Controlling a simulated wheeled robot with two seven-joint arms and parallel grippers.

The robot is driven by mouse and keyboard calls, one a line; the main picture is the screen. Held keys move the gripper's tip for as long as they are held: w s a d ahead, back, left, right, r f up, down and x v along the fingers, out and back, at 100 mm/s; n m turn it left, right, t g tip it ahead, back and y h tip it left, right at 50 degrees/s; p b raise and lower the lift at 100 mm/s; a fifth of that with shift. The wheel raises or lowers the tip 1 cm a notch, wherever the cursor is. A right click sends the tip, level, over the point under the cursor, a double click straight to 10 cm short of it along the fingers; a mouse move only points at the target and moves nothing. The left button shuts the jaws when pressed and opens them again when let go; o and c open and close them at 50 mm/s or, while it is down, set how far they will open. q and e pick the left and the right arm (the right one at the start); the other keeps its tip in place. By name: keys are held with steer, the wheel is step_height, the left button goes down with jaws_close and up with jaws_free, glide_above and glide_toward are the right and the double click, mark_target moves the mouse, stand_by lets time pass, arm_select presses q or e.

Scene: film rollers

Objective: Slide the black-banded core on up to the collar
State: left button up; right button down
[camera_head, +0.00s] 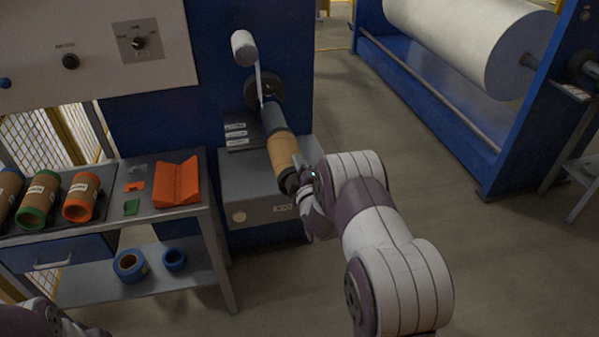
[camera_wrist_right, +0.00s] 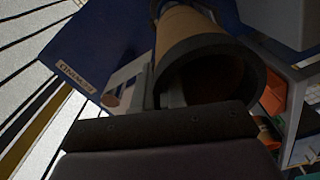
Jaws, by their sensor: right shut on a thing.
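The black-banded core (camera_head: 283,152) is a tan tube with a black band at each end. It is in line with the grey shaft (camera_head: 272,116), its far end at or around the shaft. A bare length of shaft shows between the core and the dark round collar (camera_head: 264,88). My right gripper (camera_head: 302,184) is at the core's near end. In the right wrist view my right gripper (camera_wrist_right: 156,92) is shut on the rim of the core (camera_wrist_right: 187,35), one finger in the bore and one outside. The bore is dark, so the shaft inside cannot be made out. My left gripper is not in view.
A side table (camera_head: 130,222) at left holds orange- and green-banded cores and an orange folded holder (camera_head: 176,184). Blue rings (camera_head: 130,265) lie on its lower shelf. A white roller arm (camera_head: 244,48) stands above the collar.

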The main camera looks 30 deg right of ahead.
steer(key=shift+w, duration=0.2)
steer(key=shift+b+x, duration=1.15)
steer(key=shift+x, duration=0.25)
steer(key=shift+w+d+r, duration=0.1)
steer(key=shift+w+d, duration=0.05)
steer(key=shift+w, duration=0.25)
